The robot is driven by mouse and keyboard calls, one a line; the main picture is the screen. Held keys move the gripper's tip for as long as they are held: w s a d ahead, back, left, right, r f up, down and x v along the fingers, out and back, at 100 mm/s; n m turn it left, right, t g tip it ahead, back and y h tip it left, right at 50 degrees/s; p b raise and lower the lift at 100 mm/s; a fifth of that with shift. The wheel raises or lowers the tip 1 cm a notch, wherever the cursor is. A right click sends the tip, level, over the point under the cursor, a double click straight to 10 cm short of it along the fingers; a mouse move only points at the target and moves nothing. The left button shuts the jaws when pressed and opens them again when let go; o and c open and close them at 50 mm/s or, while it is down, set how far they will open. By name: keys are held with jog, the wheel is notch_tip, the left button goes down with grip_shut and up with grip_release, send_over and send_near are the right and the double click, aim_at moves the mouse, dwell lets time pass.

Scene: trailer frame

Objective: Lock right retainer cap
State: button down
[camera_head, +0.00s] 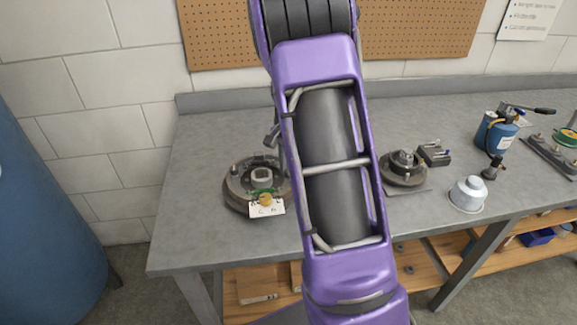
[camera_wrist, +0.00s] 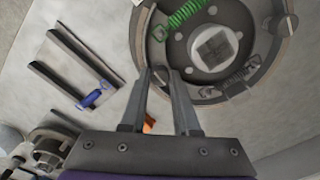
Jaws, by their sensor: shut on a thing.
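In the wrist view my gripper (camera_wrist: 160,76) reaches over a round brake assembly (camera_wrist: 258,62) and is shut on a small dark retainer cap (camera_wrist: 160,76) at the plate's near left. The fingertips stand on either side of the cap. Whether the cap is turned to its locked position cannot be told. Another dark round cap (camera_wrist: 285,24) shows on the right side. In the head view my purple arm hides the gripper.
In the head view, brake assemblies stand left (camera_head: 240,190) and right (camera_head: 404,172) on the grey bench (camera_head: 205,145). A grey-white domed can (camera_head: 468,195) and a blue canister (camera_head: 493,133) stand right. A blue-handled tool (camera_wrist: 94,98) lies near the gripper in the wrist view.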

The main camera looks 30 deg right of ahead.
dwell(0.3)
jog(key=c, duration=0.6)
grip_release()
jog(key=shift+c, duration=0.2)
notch_tip(320, 180, up, 18)
jog(key=p, duration=0.1)
jog(key=shift+f, duration=0.25)
